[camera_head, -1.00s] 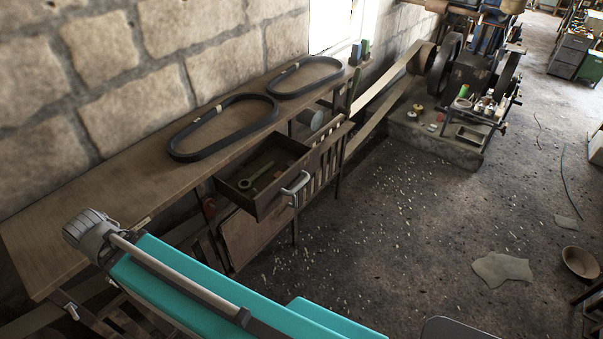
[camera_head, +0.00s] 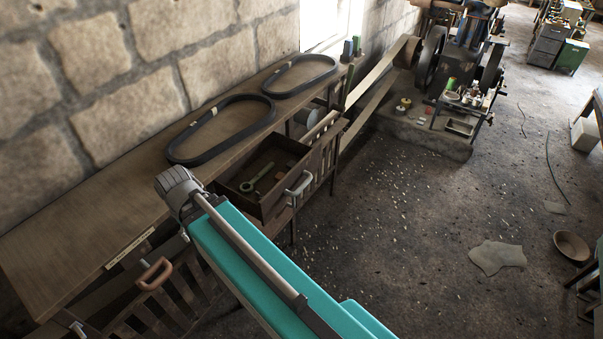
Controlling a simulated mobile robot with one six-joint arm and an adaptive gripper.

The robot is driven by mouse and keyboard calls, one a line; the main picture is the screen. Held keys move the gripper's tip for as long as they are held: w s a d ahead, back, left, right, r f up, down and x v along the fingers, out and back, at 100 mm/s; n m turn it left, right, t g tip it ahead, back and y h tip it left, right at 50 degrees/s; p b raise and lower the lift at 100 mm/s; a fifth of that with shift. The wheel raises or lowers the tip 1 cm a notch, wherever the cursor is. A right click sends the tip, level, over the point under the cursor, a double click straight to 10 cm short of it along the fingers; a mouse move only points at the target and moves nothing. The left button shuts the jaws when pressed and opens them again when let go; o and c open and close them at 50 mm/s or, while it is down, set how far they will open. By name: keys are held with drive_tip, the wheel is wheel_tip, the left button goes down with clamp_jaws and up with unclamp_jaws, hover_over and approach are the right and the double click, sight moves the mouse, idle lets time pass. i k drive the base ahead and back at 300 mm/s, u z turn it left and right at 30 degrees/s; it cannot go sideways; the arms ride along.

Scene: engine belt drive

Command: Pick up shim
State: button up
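No piece can be clearly made out as the shim. An open wooden drawer (camera_head: 297,209) under the bench holds a greenish ring-ended tool (camera_head: 256,183) and a few small items too dim to name. My grey and teal arm parts cross the lower middle of the view, and the grey end overlaps the drawer's left side in the picture. My gripper's fingers do not show.
Two black belts (camera_head: 176,160) (camera_head: 332,73) lie on the wooden bench (camera_head: 75,245) along the stone wall. A brown handle (camera_head: 156,273) shows below the bench. An engine (camera_head: 465,60) stands at the back.

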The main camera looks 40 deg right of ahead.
sight(289, 165)
drive_tip(key=z, duration=1.1)
drive_tip(key=i, duration=0.65)
drive_tip(key=u, duration=0.05)
drive_tip(key=k, duration=0.6)
drive_tip(key=z, duration=0.05)
